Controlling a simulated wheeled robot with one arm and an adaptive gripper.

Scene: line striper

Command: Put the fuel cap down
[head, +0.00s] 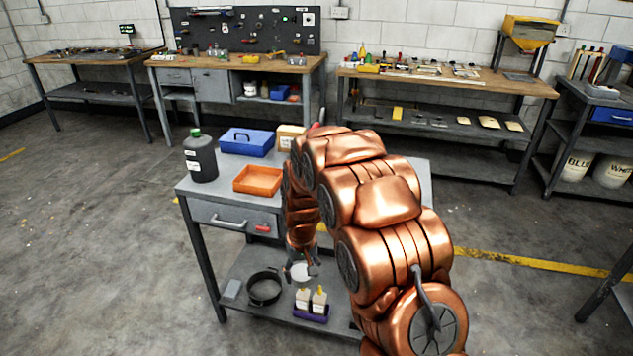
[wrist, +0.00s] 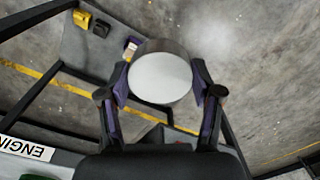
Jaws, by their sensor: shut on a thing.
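The fuel cap (wrist: 160,80) is a round grey piece with a pale flat face in the wrist view. My gripper (wrist: 161,84) is shut on it, with one finger on each side. In the head view my gripper (head: 301,268) hangs low at the grey cart, in front of the lower shelf (head: 247,268). The pale face of the cap (head: 301,272) shows between the fingers there. I cannot tell whether the cap touches anything below it. My arm hides the right part of the cart.
On the lower shelf are a black ring-shaped pan (head: 264,287) and a purple tray (head: 311,314) with two yellow-topped bottles. The cart top holds an orange tray (head: 258,181), a blue toolbox (head: 246,143) and a dark jug (head: 200,160). Floor left of the cart is clear.

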